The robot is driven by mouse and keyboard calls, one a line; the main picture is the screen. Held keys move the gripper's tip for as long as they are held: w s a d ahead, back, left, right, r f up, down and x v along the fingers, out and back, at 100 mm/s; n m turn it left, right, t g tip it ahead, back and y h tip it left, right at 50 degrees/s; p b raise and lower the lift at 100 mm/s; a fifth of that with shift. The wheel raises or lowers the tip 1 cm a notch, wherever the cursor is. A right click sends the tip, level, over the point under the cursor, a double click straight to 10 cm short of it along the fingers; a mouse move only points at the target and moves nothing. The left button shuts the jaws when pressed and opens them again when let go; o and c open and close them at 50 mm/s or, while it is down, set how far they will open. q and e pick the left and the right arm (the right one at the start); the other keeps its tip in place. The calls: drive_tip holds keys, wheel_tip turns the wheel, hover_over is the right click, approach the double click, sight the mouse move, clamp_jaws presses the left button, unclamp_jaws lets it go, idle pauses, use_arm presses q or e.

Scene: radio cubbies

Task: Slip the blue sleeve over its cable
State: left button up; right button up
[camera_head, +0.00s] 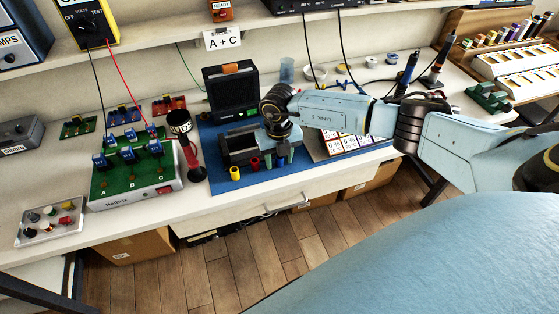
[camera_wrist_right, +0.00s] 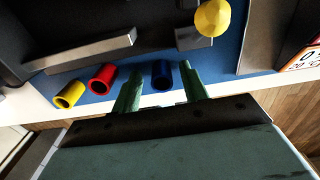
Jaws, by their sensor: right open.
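The blue sleeve (camera_wrist_right: 162,76) stands on the blue mat (camera_wrist_right: 225,62) in the right wrist view. My right gripper (camera_wrist_right: 159,67) is open, with its two green fingers on either side of the sleeve; I cannot tell whether they touch it. I cannot pick out the blue sleeve's cable. My left gripper is out of view.
A green board (camera_head: 130,182) with blue switches and a black-and-red cylindrical tool (camera_head: 186,140) stand to the left. The upright radio part (camera_head: 231,90) is behind the gripper. The bench's front edge is close below the sleeves.

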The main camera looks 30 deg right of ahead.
drive_tip(key=c, duration=0.9)
